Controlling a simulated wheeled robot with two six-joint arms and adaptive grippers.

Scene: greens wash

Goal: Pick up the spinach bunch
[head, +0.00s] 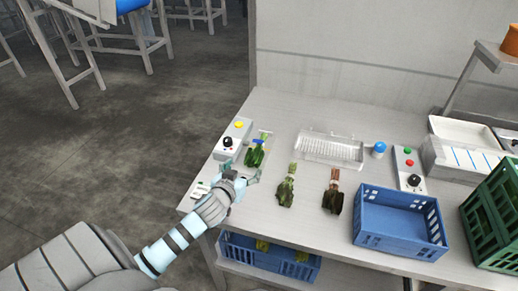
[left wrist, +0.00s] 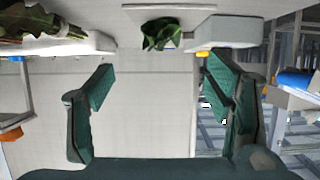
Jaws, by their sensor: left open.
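A dark green leafy bunch (head: 255,156), which looks like the spinach bunch, lies near the left end of the metal table beside the grey control box. A dark green leafy clump also shows at the top middle of the left wrist view (left wrist: 160,34), beyond the fingertips. My left gripper (head: 241,172) is open and empty, just in front of the bunch; its two green-padded fingers stand wide apart in the left wrist view (left wrist: 160,80). My right gripper is out of view.
A paler green bunch (head: 286,190) and a dark bunch with reddish stems (head: 332,197) lie to the right. A control box (head: 232,141) with a yellow button, a clear tray (head: 331,149) and a blue crate (head: 398,241) stand around them. Another blue crate (head: 236,254) sits below.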

